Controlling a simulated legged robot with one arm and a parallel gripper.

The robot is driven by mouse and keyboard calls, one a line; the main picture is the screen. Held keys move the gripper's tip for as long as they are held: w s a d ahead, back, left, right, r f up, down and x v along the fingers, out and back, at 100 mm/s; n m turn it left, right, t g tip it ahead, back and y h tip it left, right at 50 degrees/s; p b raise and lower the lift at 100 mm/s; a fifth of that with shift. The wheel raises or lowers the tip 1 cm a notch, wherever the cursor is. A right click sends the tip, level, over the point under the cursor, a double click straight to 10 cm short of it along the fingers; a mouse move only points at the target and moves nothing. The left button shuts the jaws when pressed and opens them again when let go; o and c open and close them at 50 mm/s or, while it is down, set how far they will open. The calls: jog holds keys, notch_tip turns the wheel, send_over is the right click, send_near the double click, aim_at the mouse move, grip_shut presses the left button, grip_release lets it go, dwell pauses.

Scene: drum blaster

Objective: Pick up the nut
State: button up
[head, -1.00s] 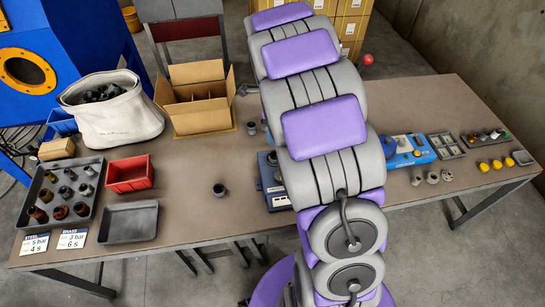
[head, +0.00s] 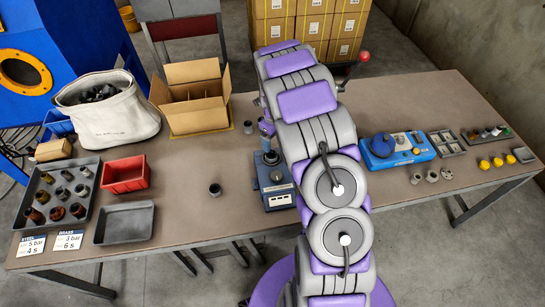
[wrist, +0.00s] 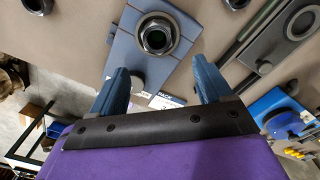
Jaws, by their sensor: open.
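A dark metallic nut with a hexagonal outline (wrist: 158,35) sits on a blue-grey block (wrist: 125,50) in the wrist view, with a round bore in its middle. My gripper (wrist: 160,68) is open, its two blue fingers apart and nothing between them. The nut lies just beyond the fingertips, roughly centred between them; the height gap cannot be told. In the head view, a blue device (head: 276,200) stands left of my arm, which hides the space to its right. The nut cannot be made out clearly there.
In the head view, a dark cylindrical part (head: 215,190) and a grey one (head: 248,127) stand left of the device. A red bin (head: 125,174), a grey tray (head: 124,223) and a cardboard box (head: 200,118) are further left. Blue equipment (head: 420,150) stands right of my arm.

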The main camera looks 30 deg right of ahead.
aim_at(273, 152)
notch_tip(273, 152, down, 3)
jog(key=shift+a+f, duration=0.1)
jog(key=shift+w+a+f+b, duration=0.1)
jog(key=shift+a+f+b, duration=0.2)
jog(key=shift+a+f, duration=0.35)
jog(key=f, duration=0.3)
jog(key=d+f, duration=0.1)
jog(key=shift+w+f+b, duration=0.15)
jog(key=shift+w+b, duration=0.1)
jog(key=shift+b, duration=0.15)
jog(key=shift+d, duration=0.2)
jog(key=shift+a, duration=0.4)
jog(key=c, duration=0.4)
jog(key=shift+d, duration=0.1)
jog(key=c, duration=0.9)
